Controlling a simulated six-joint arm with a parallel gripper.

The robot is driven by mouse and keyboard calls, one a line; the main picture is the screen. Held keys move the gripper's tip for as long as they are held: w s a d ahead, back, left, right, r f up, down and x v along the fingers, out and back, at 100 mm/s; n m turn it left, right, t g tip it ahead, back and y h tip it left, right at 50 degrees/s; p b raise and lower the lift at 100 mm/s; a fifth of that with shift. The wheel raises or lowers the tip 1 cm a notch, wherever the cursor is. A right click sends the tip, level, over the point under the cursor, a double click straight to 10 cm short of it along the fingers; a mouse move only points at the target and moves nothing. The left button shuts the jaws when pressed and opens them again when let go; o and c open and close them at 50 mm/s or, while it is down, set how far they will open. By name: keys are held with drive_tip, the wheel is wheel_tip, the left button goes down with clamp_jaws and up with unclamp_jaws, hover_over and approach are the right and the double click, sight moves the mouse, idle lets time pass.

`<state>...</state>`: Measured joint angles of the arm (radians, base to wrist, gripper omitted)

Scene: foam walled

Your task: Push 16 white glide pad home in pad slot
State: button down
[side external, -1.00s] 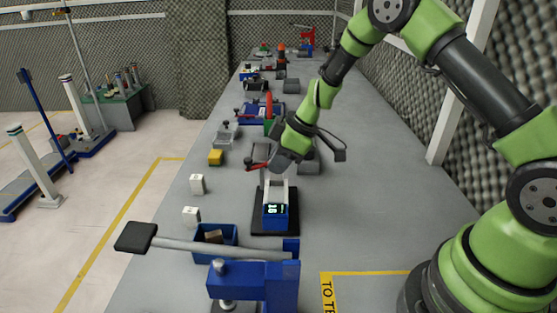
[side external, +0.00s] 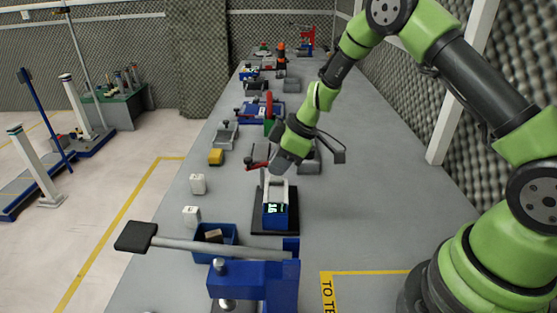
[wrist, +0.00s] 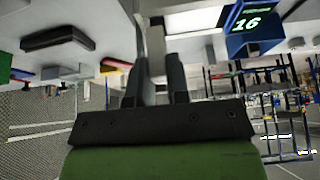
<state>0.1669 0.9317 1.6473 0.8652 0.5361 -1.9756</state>
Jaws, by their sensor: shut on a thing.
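A blue block (side external: 275,216) with a green lit "16" stands on a black base plate (side external: 262,226). A pale upright frame rises behind its display. My gripper (side external: 277,176) points down at the top of this frame. In the wrist view the gripper (wrist: 159,78) has its two dark fingers close together on a narrow white piece (wrist: 157,42), which looks like the glide pad. The blue block with "16" (wrist: 247,28) is beside it, up and to the right. The slot itself, and how deep the pad sits, cannot be made out.
A lever with a red handle (side external: 257,164) stands just left of my gripper. A blue bin (side external: 228,255) and a blue clamp with a long grey handle (side external: 205,245) are in front. White blocks (side external: 198,184) lie left. The bench right of the block is clear.

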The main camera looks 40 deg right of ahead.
drive_tip(key=shift+f, duration=1.3)
drive_tip(key=c, duration=1)
unclamp_jaws()
drive_tip(key=v, duration=1)
drive_tip(key=s+a+r+m+t, duration=0.1)
drive_tip(key=s+a+r+m, duration=0.1)
drive_tip(key=s+r+m, duration=0.3)
drive_tip(key=s+a+r, duration=0.3)
drive_tip(key=r, duration=0.5)
drive_tip(key=s+r+m, duration=0.1)
drive_tip(key=s+m, duration=0.1)
drive_tip(key=s, duration=0.2)
drive_tip(key=s+a+r+m+t+h, duration=0.1)
drive_tip(key=s+m, duration=0.2)
drive_tip(key=s, duration=0.2)
drive_tip(key=s+r+m+t, duration=0.1)
drive_tip(key=s+r+m, duration=0.1)
drive_tip(key=s, duration=0.3)
drive_tip(key=shift+s+a+m+h, duration=0.15)
drive_tip(key=shift+m+h, duration=0.25)
drive_tip(key=shift+m, duration=0.1)
